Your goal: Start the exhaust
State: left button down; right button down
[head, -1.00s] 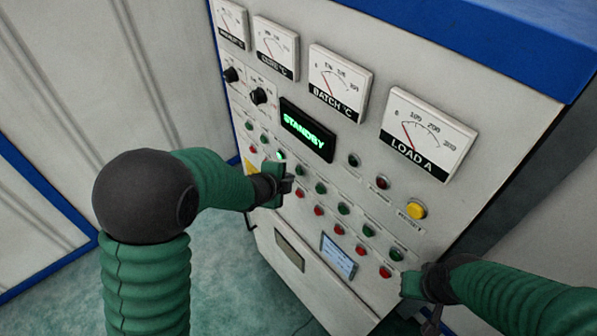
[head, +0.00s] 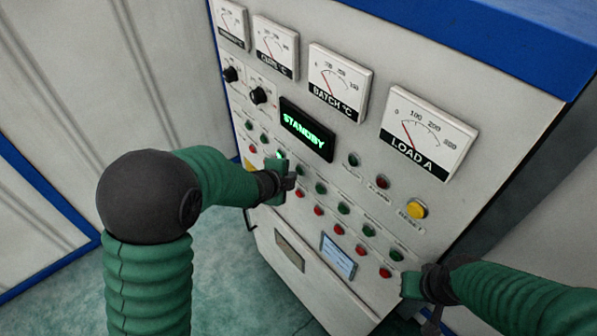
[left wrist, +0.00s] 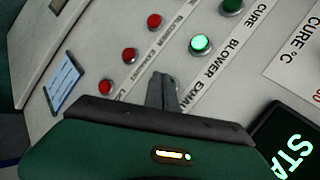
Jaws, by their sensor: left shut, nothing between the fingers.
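The grey control panel (head: 330,185) carries rows of green and red buttons. In the left wrist view a lit green button (left wrist: 200,44) sits by a label reading BLOWER. A label starting "EXHA" (left wrist: 192,98) runs beside my left gripper's fingertips. My left gripper (left wrist: 162,90) is shut and empty, its fingers in front of the panel; they cover part of the button area there, and I cannot tell whether they touch. In the head view the left gripper (head: 289,182) is just below the lit button (head: 282,156). My right gripper (head: 412,286) is near the panel's lower right; its fingers are unclear.
A display (head: 307,130) reads STANDBY in green. Gauges such as LOAD A (head: 428,134) line the top. A yellow button (head: 417,209) is at the right, two black knobs (head: 258,95) at the left. Several red buttons (head: 319,211) lie close to the left gripper.

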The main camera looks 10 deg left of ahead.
pick_arm(q)
jog(key=shift+w+d, duration=0.1)
jog(key=shift+w, duration=0.1)
dwell(0.6)
jog(key=shift+s+a, duration=0.5)
jog(key=shift+s, duration=0.25)
jog(key=s+a, duration=0.1)
jog(key=s, duration=0.1)
jog(key=s+a, duration=0.2)
jog(key=shift+a, duration=0.1)
jog(key=shift+w, duration=0.1)
dwell(0.4)
